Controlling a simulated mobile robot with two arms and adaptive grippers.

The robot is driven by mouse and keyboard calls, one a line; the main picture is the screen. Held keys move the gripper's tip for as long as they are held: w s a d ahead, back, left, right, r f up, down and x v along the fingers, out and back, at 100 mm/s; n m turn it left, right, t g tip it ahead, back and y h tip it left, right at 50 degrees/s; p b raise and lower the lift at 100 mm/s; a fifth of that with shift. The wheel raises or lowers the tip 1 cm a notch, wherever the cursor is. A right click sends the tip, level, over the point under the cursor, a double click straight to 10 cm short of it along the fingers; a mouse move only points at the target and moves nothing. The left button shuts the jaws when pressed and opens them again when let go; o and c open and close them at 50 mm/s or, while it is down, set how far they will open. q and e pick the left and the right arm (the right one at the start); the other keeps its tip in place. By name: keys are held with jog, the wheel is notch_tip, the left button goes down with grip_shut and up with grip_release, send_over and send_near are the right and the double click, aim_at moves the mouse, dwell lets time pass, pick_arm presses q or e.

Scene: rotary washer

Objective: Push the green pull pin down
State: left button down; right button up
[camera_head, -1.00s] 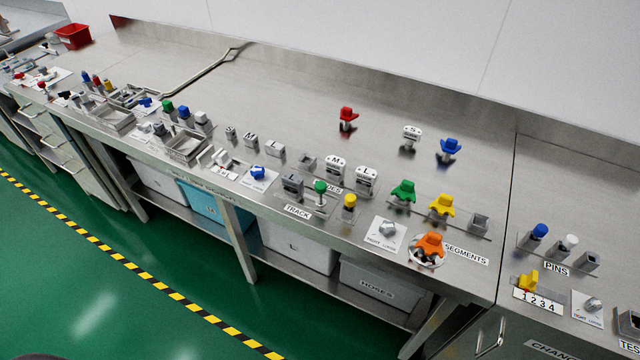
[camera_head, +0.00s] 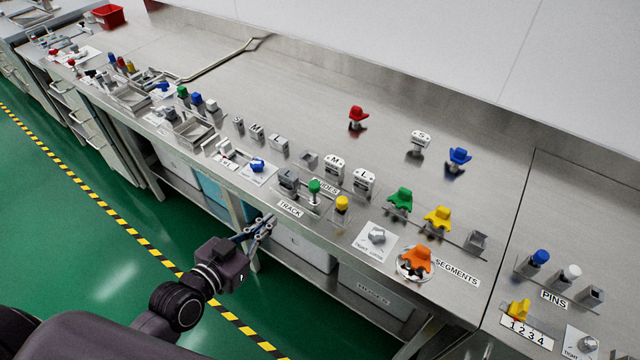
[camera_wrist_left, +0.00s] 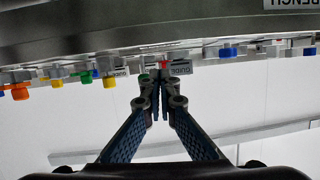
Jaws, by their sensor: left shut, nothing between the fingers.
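My right gripper is not in view.
Green, yellow and orange segments (camera_head: 417,259) stand to the right, near a grey knob (camera_head: 377,235). Bins (camera_head: 300,245) sit on the shelf below the bench. The back of the bench top is mostly clear.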

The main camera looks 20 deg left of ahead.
pick_arm(q)
jog(key=d+r+m+t+h, duration=0.15)
jog(key=d+r, duration=0.25)
jog(key=r, duration=0.5)
jog(key=p, duration=0.3)
send_over(312, 190)
jog(key=s, duration=0.2)
jog(key=f, duration=0.4)
jog(key=shift+w+a+n+b, duration=0.25)
jog(key=shift+b, duration=0.05)
jog(key=shift+a+f, duration=0.1)
jog(key=shift+f, duration=0.55)
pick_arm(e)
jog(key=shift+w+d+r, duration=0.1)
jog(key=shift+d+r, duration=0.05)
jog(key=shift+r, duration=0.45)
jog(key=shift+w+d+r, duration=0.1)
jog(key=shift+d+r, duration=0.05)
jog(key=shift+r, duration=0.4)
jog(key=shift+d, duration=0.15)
pick_arm(q)
notch_tip(312, 190, down, 3)
jog(key=shift+r+b, duration=0.2)
jog(key=shift+b, duration=0.9)
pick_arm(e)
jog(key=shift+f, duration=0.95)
pick_arm(q)
jog(key=shift+r, duration=0.1)
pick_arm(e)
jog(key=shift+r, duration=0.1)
